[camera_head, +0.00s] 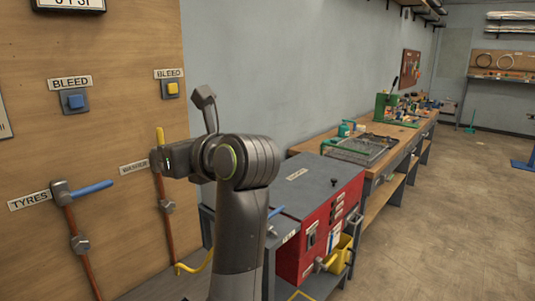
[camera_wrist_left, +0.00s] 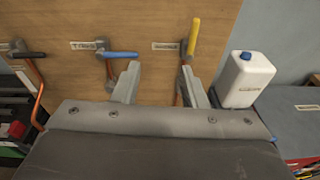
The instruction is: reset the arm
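My left arm (camera_head: 240,205) is raised in the middle of the head view, in front of a wooden panel. My left gripper (camera_wrist_left: 160,68) is open in the left wrist view, its two fingers well apart with nothing between them. In the head view most of the gripper is hidden behind the wrist. Behind the fingers are a valve with a blue handle (camera_head: 92,189) labelled TYRES and one with a yellow handle (camera_head: 160,136). The blue handle (camera_wrist_left: 122,55) and the yellow handle (camera_wrist_left: 193,36) also show in the left wrist view. My right gripper is not in view.
A white jug (camera_wrist_left: 246,80) with a blue cap stands right of the fingers. A red-fronted cabinet (camera_head: 318,235) is beside my arm. A long workbench (camera_head: 405,135) with tools runs along the wall. The floor (camera_head: 450,210) at right is clear.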

